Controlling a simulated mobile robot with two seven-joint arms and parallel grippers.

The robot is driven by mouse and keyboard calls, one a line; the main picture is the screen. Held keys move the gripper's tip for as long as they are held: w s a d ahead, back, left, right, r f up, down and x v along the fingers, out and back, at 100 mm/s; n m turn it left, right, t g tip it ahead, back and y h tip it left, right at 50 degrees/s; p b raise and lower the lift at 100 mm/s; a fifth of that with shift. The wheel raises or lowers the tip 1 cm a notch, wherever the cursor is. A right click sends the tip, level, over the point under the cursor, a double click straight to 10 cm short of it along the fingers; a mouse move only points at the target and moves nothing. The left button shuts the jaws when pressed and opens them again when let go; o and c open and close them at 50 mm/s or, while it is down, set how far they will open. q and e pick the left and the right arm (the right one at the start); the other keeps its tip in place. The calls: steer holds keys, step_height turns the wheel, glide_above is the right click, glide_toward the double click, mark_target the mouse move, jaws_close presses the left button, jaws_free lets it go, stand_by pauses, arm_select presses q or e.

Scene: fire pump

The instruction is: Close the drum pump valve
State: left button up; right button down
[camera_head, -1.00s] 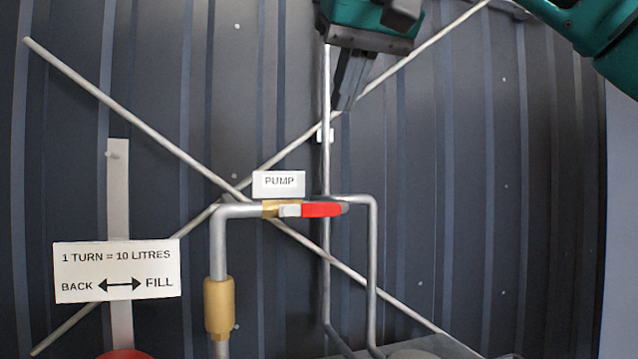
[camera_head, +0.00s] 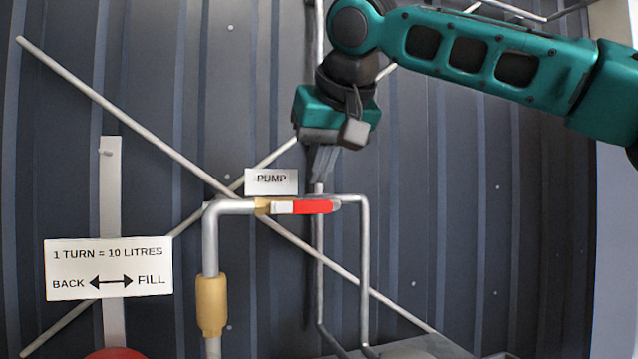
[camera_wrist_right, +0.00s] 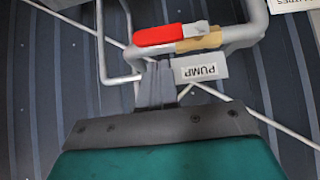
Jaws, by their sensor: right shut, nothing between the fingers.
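The pump valve has a red lever handle (camera_head: 315,207) that lies along the horizontal grey pipe, on a brass body (camera_head: 263,206). A white PUMP label (camera_head: 271,181) is above it. My right gripper (camera_head: 319,183) comes down from above in the head view, its fingers shut and empty, with the tips just above the red handle. In the right wrist view the shut fingers (camera_wrist_right: 160,68) point toward the red handle (camera_wrist_right: 160,36), which also shows the brass body (camera_wrist_right: 200,38) beside it. I cannot tell whether the fingertips touch the handle. My left gripper is not in view.
A white sign (camera_head: 109,269) reading "1 TURN = 10 LITRES" hangs at the left. Grey pipes (camera_head: 364,270) run down from the valve, with a brass fitting (camera_head: 211,305) on the left one. Diagonal rods cross the dark corrugated wall (camera_head: 440,230) behind.

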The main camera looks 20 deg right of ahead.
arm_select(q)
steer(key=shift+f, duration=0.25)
arm_select(e)
steer(key=shift+s+f, duration=0.1)
steer(key=shift+f, duration=0.85)
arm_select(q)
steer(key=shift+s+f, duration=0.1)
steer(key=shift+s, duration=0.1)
